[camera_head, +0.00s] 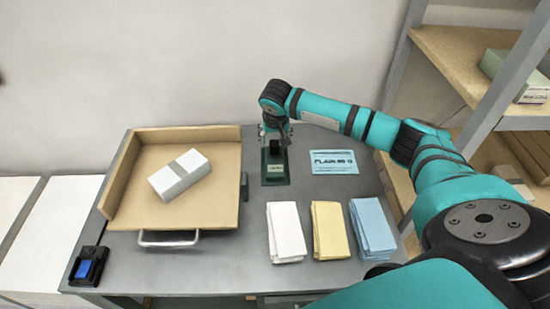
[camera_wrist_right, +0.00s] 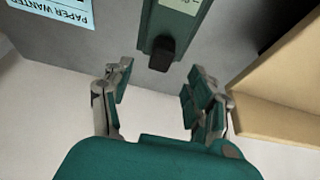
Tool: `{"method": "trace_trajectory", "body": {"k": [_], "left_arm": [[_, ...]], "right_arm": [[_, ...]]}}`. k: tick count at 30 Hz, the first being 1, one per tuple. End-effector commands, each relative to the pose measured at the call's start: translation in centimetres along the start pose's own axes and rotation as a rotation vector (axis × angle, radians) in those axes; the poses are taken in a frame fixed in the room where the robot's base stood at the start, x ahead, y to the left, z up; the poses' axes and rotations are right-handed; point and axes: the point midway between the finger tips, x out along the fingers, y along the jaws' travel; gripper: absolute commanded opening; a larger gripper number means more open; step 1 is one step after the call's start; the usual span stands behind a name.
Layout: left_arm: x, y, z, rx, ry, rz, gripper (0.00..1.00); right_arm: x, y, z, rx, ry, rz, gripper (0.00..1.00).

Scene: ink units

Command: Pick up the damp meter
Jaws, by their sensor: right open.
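A green device with a pale label and a black knob, which I take for the damp meter (camera_head: 275,178), stands on the grey table right of the wooden tray. In the right wrist view the damp meter (camera_wrist_right: 177,20) lies at the top, with its black knob just beyond and between the fingertips. My right gripper (camera_head: 275,132) is open and empty, pointing down over the damp meter's far end. In the wrist view its two fingers (camera_wrist_right: 155,88) are wide apart, with nothing between them. My left gripper is not in view.
A wooden tray (camera_head: 140,219) with a white banded block (camera_head: 180,174) fills the table's left. White (camera_head: 286,232), yellow (camera_head: 329,231) and blue (camera_head: 372,228) paper stacks lie in front. A blue card (camera_head: 334,161) lies right of the meter. Shelving (camera_head: 455,65) stands at right.

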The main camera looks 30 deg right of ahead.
Motion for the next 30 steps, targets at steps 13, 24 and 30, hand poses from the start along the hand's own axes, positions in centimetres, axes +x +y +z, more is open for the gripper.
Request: {"method": "trace_trajectory", "body": {"k": [13, 24, 30], "left_arm": [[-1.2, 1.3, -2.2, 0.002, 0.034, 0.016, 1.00], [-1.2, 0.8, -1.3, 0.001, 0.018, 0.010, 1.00], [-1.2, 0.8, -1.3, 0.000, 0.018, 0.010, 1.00]], "right_arm": [[4.7, -0.1, 0.6, 0.000, -0.001, 0.001, 0.58], [6.1, -0.1, 0.6, -0.001, 0.001, -0.001, 0.58], [6.1, -0.1, 0.6, -0.001, 0.001, -0.001, 0.33]]}}
